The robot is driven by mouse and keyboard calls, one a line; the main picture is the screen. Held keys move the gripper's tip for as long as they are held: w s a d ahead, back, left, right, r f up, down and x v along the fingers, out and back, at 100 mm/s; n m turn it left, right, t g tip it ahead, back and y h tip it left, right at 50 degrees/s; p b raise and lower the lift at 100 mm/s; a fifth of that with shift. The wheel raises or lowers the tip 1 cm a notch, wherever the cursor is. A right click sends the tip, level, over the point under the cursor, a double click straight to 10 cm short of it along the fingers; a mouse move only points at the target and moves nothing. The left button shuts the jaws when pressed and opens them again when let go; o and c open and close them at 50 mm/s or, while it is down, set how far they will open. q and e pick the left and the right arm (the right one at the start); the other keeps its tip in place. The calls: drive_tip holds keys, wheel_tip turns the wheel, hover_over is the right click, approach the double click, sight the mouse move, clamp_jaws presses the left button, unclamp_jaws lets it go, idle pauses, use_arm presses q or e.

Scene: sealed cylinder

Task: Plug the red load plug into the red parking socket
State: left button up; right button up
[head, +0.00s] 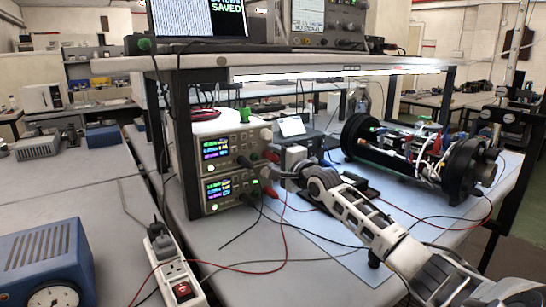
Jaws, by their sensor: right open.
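Two stacked bench power supplies (222,166) with lit displays stand on the bench under the shelf. Red plugs show at their right front edge: one on the upper unit (271,156) and one on the lower unit (271,192). I cannot tell which of these is the load plug or which socket is the parking socket. My right arm reaches in from the lower right. Its gripper (280,173) is open, close in front of the supplies and beside the red plugs; its fingers are small and partly hidden. I cannot tell whether it touches a plug. My left gripper is out of view.
A black-ended cylinder assembly (398,150) with wires lies at the right of the bench. Red and black leads (283,235) trail over the front. A power strip (175,268) and a blue box (45,265) stand at the left. A shelf (300,66) overhangs the supplies.

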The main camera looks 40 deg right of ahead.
sight(277, 160)
idle(0.7)
clamp_jaws()
drive_tip(key=shift+p, duration=0.3)
drive_tip(key=shift+s+a+p, duration=0.1)
drive_tip(key=shift+s+p, duration=0.7)
drive_tip(key=shift+p, duration=0.1)
drive_tip(key=shift+s+a+p, duration=0.15)
drive_tip(key=shift+s+p, duration=0.85)
drive_tip(key=shift+s, duration=0.1)
drive_tip(key=shift+s+a+p, duration=0.1)
drive_tip(key=shift+s+p, duration=0.9)
drive_tip(key=shift+s, duration=0.1)
